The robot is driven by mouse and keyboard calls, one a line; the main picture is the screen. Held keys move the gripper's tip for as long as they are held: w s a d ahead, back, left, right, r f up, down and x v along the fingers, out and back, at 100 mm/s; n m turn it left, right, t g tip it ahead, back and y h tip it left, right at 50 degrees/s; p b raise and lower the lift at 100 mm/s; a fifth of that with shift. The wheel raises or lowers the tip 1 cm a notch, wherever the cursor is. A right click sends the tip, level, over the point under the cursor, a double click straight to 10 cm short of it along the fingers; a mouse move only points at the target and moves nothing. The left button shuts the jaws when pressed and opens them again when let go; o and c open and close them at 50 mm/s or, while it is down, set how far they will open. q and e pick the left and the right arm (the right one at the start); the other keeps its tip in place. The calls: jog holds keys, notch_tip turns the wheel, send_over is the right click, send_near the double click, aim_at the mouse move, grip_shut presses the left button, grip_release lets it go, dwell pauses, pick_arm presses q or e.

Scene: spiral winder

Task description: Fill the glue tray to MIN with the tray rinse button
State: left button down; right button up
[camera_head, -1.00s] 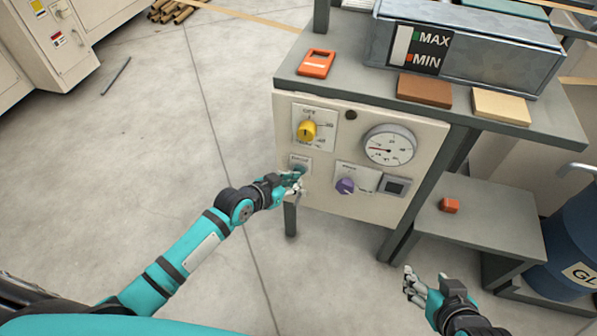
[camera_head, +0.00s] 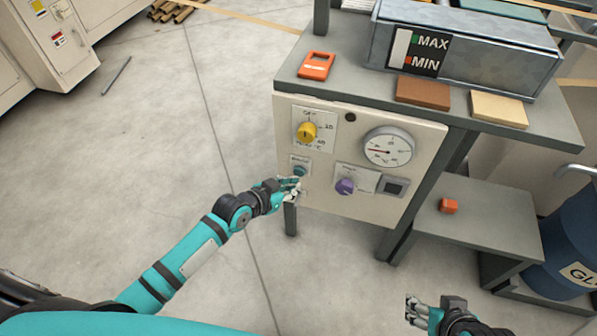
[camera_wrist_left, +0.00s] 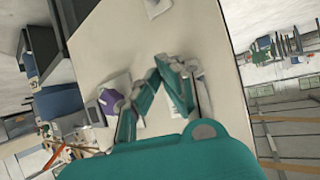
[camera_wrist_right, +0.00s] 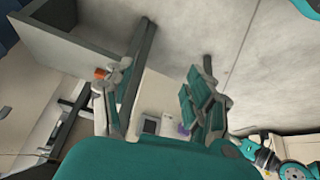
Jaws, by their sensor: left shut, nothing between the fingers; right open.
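The galvanised glue tray (camera_head: 500,50) sits on top of the bench, with a MAX/MIN label (camera_head: 428,52) and a white level strip (camera_head: 401,46) on its front. The strip looks white; no filled level can be made out. A teal button (camera_head: 300,170) sits on a small plate at the panel's left; its lettering is too small to read. My left gripper (camera_head: 293,187) is shut and empty, just below the button; whether it touches the panel is unclear. In the left wrist view its fingers (camera_wrist_left: 160,85) face the panel. My right gripper (camera_head: 417,312) is open, low right.
The panel also carries a yellow knob (camera_head: 307,132), a round gauge (camera_head: 388,147), a purple knob (camera_head: 345,187) and a small display (camera_head: 393,187). A low shelf (camera_head: 490,225) and a blue drum (camera_head: 570,240) stand right. Floor on the left is mostly clear.

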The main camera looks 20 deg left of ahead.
pick_arm(q)
jog(key=shift+s, duration=0.2)
pick_arm(e)
jog(key=shift+s+d+f+g, duration=0.15)
jog(key=shift+s+f+g, duration=0.1)
jog(key=shift+s, duration=0.25)
jog(key=shift+s+d+f+g, duration=0.1)
jog(key=shift+s+g, duration=0.15)
jog(key=shift+s, duration=0.25)
jog(key=shift+w+r, duration=0.1)
pick_arm(q)
jog(key=s+p, duration=0.3)
jog(key=s, duration=0.2)
jog(key=shift+a, duration=0.1)
pick_arm(e)
jog(key=shift+s+d+f+g+h, duration=0.25)
jog(key=shift+s+f+g, duration=0.25)
jog(key=shift+s+g, duration=0.25)
dwell(1.1)
